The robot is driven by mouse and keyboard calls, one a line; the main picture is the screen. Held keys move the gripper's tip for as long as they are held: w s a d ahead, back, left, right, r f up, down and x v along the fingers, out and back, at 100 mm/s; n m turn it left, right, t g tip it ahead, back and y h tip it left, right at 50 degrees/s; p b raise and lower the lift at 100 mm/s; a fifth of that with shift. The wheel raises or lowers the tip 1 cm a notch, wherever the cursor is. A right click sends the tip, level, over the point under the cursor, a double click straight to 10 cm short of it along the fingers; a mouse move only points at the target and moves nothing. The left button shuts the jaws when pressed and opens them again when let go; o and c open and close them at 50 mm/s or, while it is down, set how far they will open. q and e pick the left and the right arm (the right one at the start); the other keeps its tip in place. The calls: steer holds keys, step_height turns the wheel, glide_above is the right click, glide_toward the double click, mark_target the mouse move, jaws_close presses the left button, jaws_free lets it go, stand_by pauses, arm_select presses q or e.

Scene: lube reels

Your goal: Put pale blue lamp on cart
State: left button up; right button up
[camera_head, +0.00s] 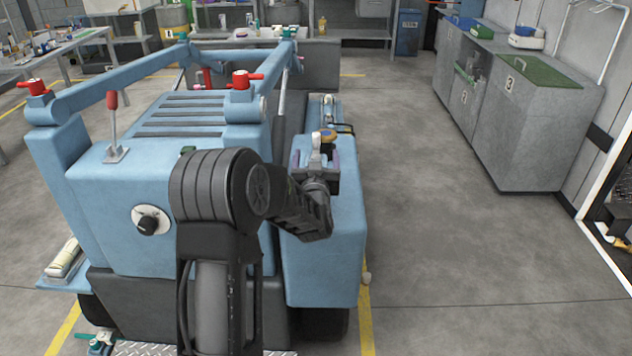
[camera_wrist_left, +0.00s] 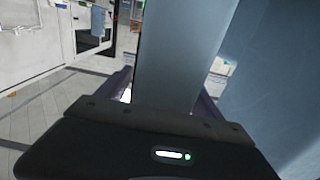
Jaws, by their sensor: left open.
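My left gripper (camera_head: 316,159) is above the right-hand side ledge of a pale blue wheeled machine (camera_head: 325,240), with its fingers spread apart. A small white piece shows between the fingers in the head view, and an orange-topped item (camera_head: 328,134) shows just beyond them. I cannot tell whether either belongs to the lamp. In the left wrist view, a grey-blue upright slab (camera_wrist_left: 185,60) stands in front of the open gripper, seen between its purple-edged fingers. I cannot make out the pale blue lamp or a separate cart for sure. My right gripper is not in view.
Grey cabinets (camera_head: 520,120) with a green lid stand at the right. A cluttered bench (camera_head: 50,45) is at the far left.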

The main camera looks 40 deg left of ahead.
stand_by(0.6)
arm_select(q)
jaws_close()
stand_by(0.7)
